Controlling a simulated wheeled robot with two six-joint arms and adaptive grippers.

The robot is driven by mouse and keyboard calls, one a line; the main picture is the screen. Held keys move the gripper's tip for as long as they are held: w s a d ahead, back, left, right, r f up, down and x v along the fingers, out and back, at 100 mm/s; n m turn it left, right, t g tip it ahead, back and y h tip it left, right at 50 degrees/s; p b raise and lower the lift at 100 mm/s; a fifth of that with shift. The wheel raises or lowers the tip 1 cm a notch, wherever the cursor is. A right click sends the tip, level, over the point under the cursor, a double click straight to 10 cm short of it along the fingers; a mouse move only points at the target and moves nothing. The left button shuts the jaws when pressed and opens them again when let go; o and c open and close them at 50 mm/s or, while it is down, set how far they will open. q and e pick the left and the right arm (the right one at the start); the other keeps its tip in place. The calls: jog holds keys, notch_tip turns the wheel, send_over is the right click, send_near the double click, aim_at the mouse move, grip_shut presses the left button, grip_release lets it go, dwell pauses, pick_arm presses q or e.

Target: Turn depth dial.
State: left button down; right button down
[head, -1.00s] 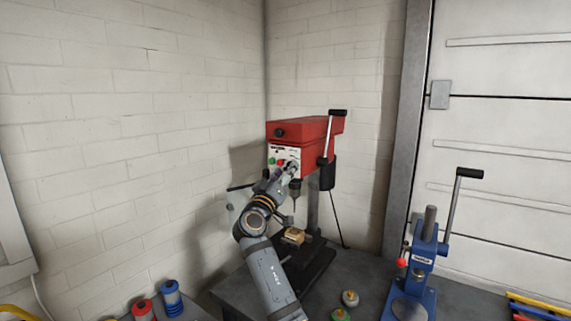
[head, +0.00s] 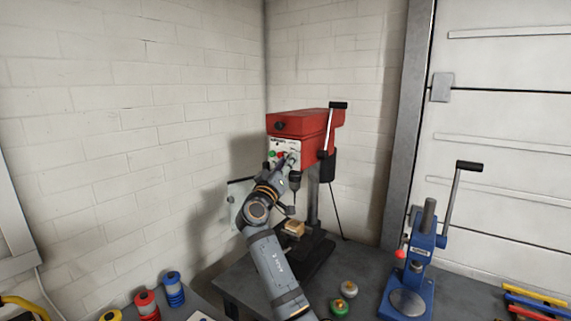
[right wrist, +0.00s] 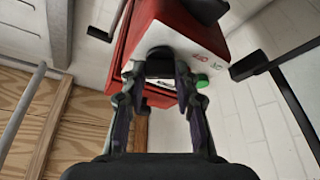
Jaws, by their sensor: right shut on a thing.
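The red drill press (head: 305,122) stands on the bench in the corner, with a white front panel bearing red and green buttons. My right gripper (head: 288,163) is at this panel. In the right wrist view, the fingers of my right gripper (right wrist: 160,70) are shut on a round black dial (right wrist: 160,54) at the panel's edge. A green button (right wrist: 202,81) shows just right of the fingers. In the head view the dial is hidden by the gripper. My left gripper is not in view.
A lever with a black grip (head: 337,105) stands at the press's right side. A small wooden block (head: 293,228) is on its base. A blue arbor press (head: 410,278) stands to the right. Spools (head: 147,303) and round knobs (head: 349,289) are at the front.

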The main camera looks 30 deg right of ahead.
jog(key=shift+r+n+t+y+p, duration=0.1)
jog(key=shift+n+y+p, duration=0.75)
jog(key=shift+n+p, duration=1.65)
jog(key=shift+f+n+t+y+p, duration=0.1)
jog(key=shift+n+y+p, duration=0.8)
jog(key=shift+n+p, duration=1.6)
jog(key=shift+r+n+t+y+p, duration=0.1)
jog(key=shift+n+y+p, duration=0.75)
jog(key=shift+n+p, duration=1.65)
jog(key=shift+m+p, duration=0.65)
jog(key=shift+m, duration=0.05)
jog(key=c, duration=1)
grip_release()
jog(key=shift+s, duration=0.1)
jog(key=v, duration=1.2)
